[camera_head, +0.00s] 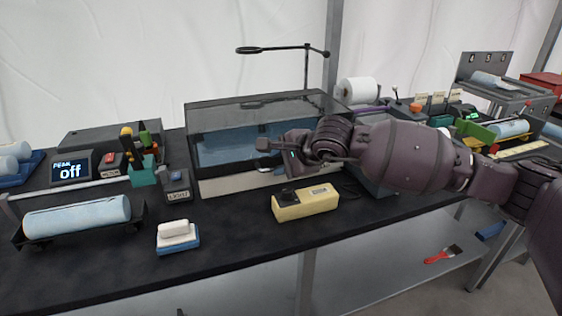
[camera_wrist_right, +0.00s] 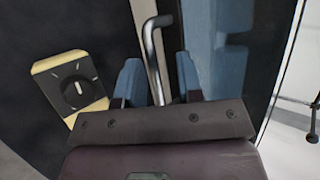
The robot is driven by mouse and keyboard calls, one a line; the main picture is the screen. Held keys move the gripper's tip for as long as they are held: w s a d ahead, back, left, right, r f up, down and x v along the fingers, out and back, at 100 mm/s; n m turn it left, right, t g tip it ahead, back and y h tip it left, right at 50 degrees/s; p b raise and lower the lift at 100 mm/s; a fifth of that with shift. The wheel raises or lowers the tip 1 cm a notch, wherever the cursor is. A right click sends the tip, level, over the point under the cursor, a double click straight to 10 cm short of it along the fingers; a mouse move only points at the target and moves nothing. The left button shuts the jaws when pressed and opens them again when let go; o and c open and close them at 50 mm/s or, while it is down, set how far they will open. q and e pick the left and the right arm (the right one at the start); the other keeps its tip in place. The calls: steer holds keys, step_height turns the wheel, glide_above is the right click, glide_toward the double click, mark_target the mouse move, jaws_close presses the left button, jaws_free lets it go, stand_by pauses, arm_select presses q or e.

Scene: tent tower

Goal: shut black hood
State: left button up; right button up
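The black hood (camera_head: 220,113) is a dark-framed box with see-through panes at the middle of the bench. Blue shows inside it, and a pale strip runs along its lower front. I cannot tell for certain how far the hood is open. My right gripper (camera_head: 277,147) is in front of the hood's front face. In the right wrist view its two blue-grey fingers (camera_wrist_right: 159,80) are apart, with a bent metal bar handle (camera_wrist_right: 153,45) running between them. Gaps show on both sides of the bar. My left gripper is out of view.
A yellow box with a black dial (camera_head: 305,202) stands below my right gripper; it also shows in the wrist view (camera_wrist_right: 75,85). A teal tool holder (camera_head: 143,172) and a small grey device (camera_head: 177,186) stand left of the hood. A magnifier stand (camera_head: 306,65) rises behind.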

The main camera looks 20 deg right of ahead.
steer(key=shift+r, duration=0.1)
steer(key=p+v, duration=0.2)
steer(key=v, duration=0.8)
steer(key=shift+s+d+r, duration=0.15)
steer(key=shift+s+r, duration=0.05)
steer(key=shift+s, duration=0.1)
